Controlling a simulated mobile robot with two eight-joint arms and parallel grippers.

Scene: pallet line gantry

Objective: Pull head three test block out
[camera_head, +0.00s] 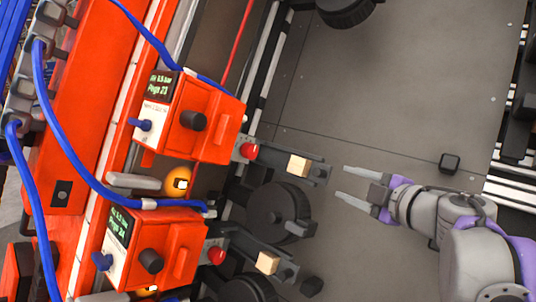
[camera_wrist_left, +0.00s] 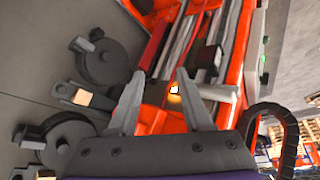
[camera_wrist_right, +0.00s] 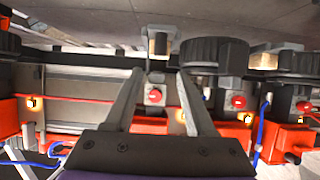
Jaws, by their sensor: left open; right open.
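Two pale wooden test blocks show in the head view, one (camera_head: 298,165) in the upper dark holder and one (camera_head: 266,262) in the lower. I cannot tell a head number on either. My right gripper (camera_head: 342,182) is open and empty, just right of the upper holder's end, fingers pointing at it and apart from it. In the right wrist view, a block (camera_wrist_right: 158,46) shows in its holder beyond the fingertips, and another block (camera_wrist_right: 264,62) is to the right.
Two orange head boxes (camera_head: 205,120) with small displays and red buttons (camera_head: 248,151) stand left of the holders. Black wheels (camera_head: 278,212) sit beside the holders. Blue cables (camera_head: 85,170) cross the left side.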

